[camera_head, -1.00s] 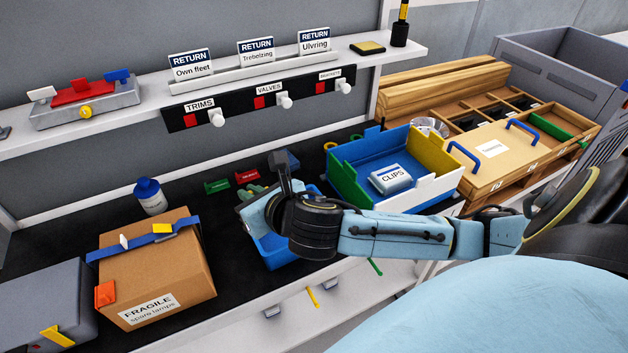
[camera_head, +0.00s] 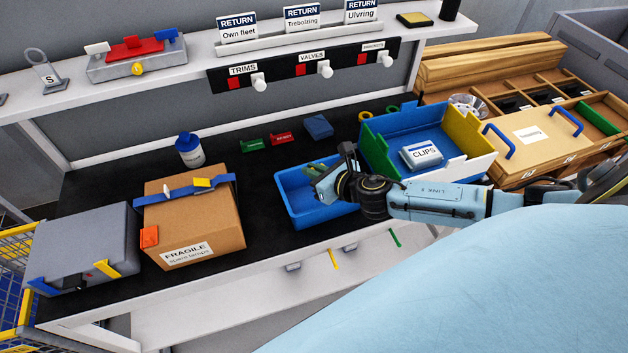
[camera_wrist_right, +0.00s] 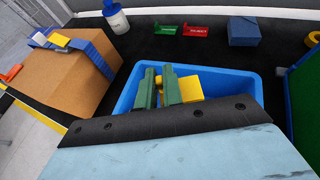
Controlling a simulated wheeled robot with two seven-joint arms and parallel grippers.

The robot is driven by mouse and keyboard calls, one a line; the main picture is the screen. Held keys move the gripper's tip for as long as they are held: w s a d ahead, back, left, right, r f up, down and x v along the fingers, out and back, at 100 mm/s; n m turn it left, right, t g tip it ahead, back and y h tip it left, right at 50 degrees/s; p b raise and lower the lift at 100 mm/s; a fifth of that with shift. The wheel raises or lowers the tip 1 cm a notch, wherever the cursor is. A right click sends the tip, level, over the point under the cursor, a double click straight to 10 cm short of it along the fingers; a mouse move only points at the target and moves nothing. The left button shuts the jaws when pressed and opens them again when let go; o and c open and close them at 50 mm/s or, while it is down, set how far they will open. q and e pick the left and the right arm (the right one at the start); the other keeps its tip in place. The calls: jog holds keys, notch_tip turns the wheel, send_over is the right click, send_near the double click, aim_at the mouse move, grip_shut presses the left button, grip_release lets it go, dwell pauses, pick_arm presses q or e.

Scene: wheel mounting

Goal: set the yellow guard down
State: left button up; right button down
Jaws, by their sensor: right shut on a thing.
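My right gripper (camera_head: 316,172) reaches in from the right over the right part of a blue bin (camera_head: 288,198) on the black bench. In the right wrist view its two green fingers (camera_wrist_right: 162,86) are shut on the yellow guard (camera_wrist_right: 190,88), which shows as a yellow block beside and between them. The guard overlaps the inside of the blue bin (camera_wrist_right: 240,84) in that view; I cannot tell whether it touches the bin floor. In the head view the guard is not discernible at the gripper. My left gripper is not in view.
A cardboard box (camera_head: 196,225) and a grey case (camera_head: 85,245) stand left of the bin. The CLIPS bin (camera_head: 385,130) stands close on its right. Black bench shows between box and bin.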

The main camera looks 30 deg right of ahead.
notch_tip(320, 180, down, 3)
jog(key=shift+f+b, duration=0.1)
jog(key=shift+b, duration=0.5)
jog(key=shift+s+f+b, duration=0.15)
jog(key=shift+f+b, duration=0.35)
jog(key=shift+f, duration=0.15)
jog(key=c, duration=1.5)
grip_release()
jog(key=shift+f, duration=0.1)
jog(key=shift+c, duration=0.2)
jog(key=shift+s+a, duration=0.1)
jog(key=r+p+v, duration=0.1)
jog(key=v, duration=1.1)
jog(key=shift+w+r, duration=0.25)
jog(key=shift+r, duration=0.1)
